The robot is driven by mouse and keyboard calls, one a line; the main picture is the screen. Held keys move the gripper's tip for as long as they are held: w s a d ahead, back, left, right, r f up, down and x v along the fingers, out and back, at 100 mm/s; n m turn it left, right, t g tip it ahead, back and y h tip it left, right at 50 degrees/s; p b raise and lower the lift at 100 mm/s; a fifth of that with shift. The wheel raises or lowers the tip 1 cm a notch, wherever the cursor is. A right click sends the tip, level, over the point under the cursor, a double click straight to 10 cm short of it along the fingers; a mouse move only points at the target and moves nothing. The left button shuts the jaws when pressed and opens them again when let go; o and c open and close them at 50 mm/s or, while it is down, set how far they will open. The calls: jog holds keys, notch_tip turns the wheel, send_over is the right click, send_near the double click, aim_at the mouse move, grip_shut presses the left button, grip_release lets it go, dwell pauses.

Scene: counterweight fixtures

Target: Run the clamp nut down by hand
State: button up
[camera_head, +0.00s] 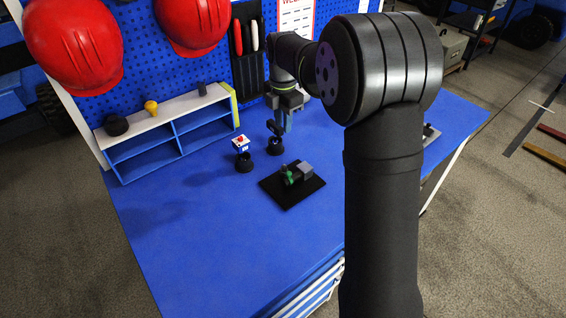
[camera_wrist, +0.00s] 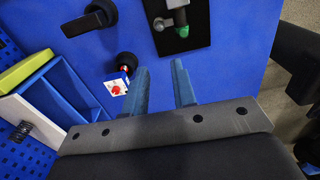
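A black plate (camera_head: 292,185) lies on the blue table and bears a small fixture (camera_head: 304,171) with a grey block and a green part (camera_head: 289,177). In the wrist view the plate (camera_wrist: 203,30) is at the top, with a grey shaft and the green end (camera_wrist: 182,31). Which part is the clamp nut, I cannot tell. My gripper (camera_head: 284,127) hangs above the table, behind and left of the plate. In the wrist view its two blue fingers (camera_wrist: 159,66) are apart, with only bare blue table between them.
A white block with a red button (camera_head: 240,142) sits by a black cylinder (camera_head: 244,163). A black knob-like piece (camera_head: 275,146) stands near my gripper. A blue and white shelf (camera_head: 165,133) stands at the back left. The front-left table is clear.

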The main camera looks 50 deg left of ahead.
aim_at(283, 166)
notch_tip(283, 166, down, 17)
jog(key=shift+r, duration=0.15)
dwell(0.4)
grip_shut()
